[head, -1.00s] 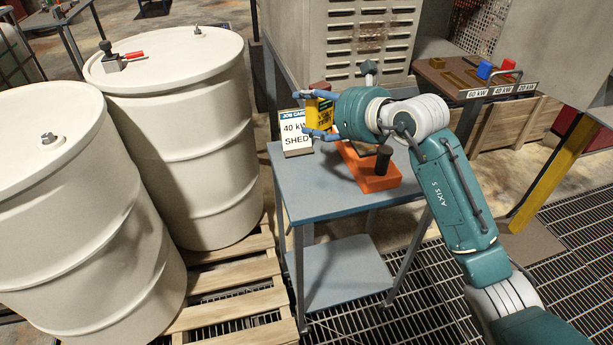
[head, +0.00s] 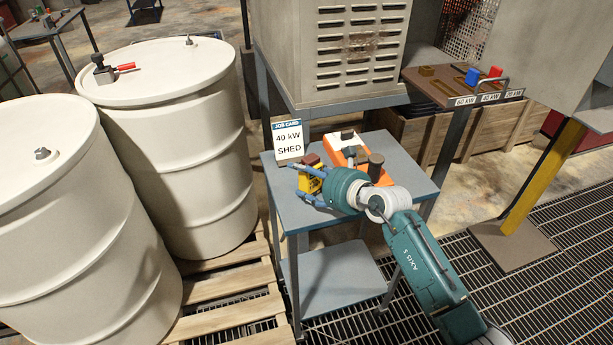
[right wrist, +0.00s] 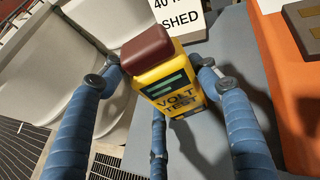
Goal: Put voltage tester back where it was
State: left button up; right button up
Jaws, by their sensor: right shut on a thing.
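The voltage tester is a yellow block with a dark red top, seen in the head view (head: 312,180) at the left of the small blue-grey table (head: 400,160). In the right wrist view the tester (right wrist: 172,88) stands with its "VOLT TEST" face towards the camera. My right gripper (head: 308,184) is shut on it, with blue fingers on both sides (right wrist: 155,80). The tester is at or just above the tabletop; I cannot tell whether it touches. My left gripper is not in view.
A job card (head: 287,142) reading "40 kW SHED" stands behind the tester. An orange and white tool (head: 345,150) lies to its right. White drums (head: 185,130) on a pallet stand left of the table. A rack (head: 450,92) with coloured blocks is at right.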

jog(key=shift+r, duration=0.1)
jog(key=shift+f, duration=0.25)
jog(key=o, duration=1.5)
jog(key=shift+c, duration=0.2)
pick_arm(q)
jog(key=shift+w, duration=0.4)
pick_arm(e)
jog(key=shift+r, duration=0.15)
jog(key=shift+s+d+r, duration=0.1)
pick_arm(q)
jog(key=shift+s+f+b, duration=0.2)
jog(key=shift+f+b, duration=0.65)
pick_arm(e)
jog(key=v, duration=1.1)
jog(key=shift+s+d, duration=0.25)
jog(key=shift+s, duration=0.05)
jog(key=shift+r, duration=0.15)
